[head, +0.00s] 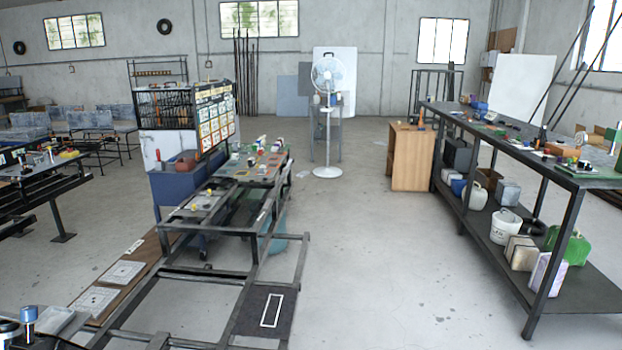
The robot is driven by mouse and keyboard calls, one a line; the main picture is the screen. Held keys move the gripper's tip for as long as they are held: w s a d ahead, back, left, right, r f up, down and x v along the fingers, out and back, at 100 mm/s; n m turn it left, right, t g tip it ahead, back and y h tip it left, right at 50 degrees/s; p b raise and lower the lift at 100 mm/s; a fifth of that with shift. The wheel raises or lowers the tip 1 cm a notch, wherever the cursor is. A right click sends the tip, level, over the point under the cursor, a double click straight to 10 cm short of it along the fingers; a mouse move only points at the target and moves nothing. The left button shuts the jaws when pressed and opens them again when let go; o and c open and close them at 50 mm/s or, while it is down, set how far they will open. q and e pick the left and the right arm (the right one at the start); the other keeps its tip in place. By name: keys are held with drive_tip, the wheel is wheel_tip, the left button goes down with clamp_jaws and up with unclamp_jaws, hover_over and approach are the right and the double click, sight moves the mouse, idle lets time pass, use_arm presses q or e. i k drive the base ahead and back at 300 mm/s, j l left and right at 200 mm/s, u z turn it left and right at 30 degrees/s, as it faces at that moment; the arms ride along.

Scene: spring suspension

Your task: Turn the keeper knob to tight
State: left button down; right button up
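I cannot make out the keeper knob; the parts on the benches are too small to tell apart. Small parts lie on a green-topped work surface (240,174) in the middle, on a dark metal frame (255,236). A lower grey plate (203,206) on the same frame holds several small pieces, some yellow. Another bench (50,166) at the left edge also carries small parts. Neither of my grippers shows in this view.
A long workbench (520,147) with jugs and buckets on its lower shelf stands at the right. A white fan (328,120) and a wooden cabinet (410,158) stand at the back. A blue-capped item (29,318) is at the lower left. The floor (390,260) between frame and workbench is clear.

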sight(29, 313)
drive_tip(key=u, duration=1.65)
